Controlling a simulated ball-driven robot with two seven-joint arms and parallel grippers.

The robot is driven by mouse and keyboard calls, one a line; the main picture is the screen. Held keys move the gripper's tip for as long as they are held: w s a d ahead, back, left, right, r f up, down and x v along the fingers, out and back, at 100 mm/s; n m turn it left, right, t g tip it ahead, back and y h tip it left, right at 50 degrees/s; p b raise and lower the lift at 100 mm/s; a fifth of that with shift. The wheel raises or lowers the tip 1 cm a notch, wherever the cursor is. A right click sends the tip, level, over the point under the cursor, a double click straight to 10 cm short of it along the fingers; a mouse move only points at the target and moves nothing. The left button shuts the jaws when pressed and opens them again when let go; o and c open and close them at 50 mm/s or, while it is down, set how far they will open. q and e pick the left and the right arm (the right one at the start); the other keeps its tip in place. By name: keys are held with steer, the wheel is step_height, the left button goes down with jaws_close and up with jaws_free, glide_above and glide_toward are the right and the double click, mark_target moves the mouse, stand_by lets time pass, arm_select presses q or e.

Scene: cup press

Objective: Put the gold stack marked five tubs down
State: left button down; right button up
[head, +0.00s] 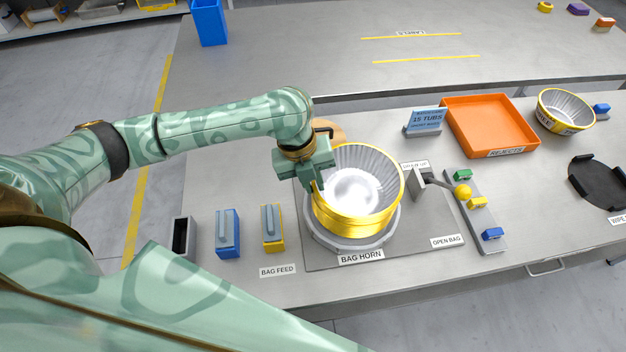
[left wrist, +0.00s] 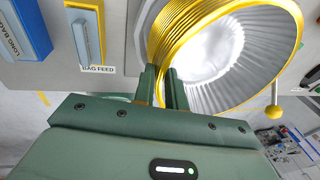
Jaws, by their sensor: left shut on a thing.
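The gold stack (head: 350,218) is a nest of tubs with gold rims and silvery ribbed insides. It sits on or just above the round grey bag horn (head: 392,232); I cannot tell whether it touches. In the left wrist view the layered gold rims of the stack (left wrist: 215,22) show close up. My left gripper (head: 317,182) is shut on the left rim of the stack, and its two fingers pinch the edge in the left wrist view (left wrist: 160,85). The number on the stack is not readable. My right gripper is not in view.
Right of the horn stand a lever with a yellow knob (head: 463,192) and a button strip. An orange rejects tray (head: 490,125), a second tub (head: 565,110) and a blue sign (head: 426,120) are further right. Yellow (head: 272,230) and blue (head: 228,235) bag feeds stand left.

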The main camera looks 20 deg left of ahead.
arm_select(q)
steer(key=shift+f, duration=0.15)
steer(key=shift+f, duration=0.1)
steer(key=c, duration=1.4)
jaws_free()
steer(key=shift+f, duration=0.1)
steer(key=shift+c, duration=0.2)
steer(key=shift+r, duration=0.2)
steer(key=p+v, duration=0.4)
steer(key=v, duration=0.8)
steer(key=shift+r, duration=0.2)
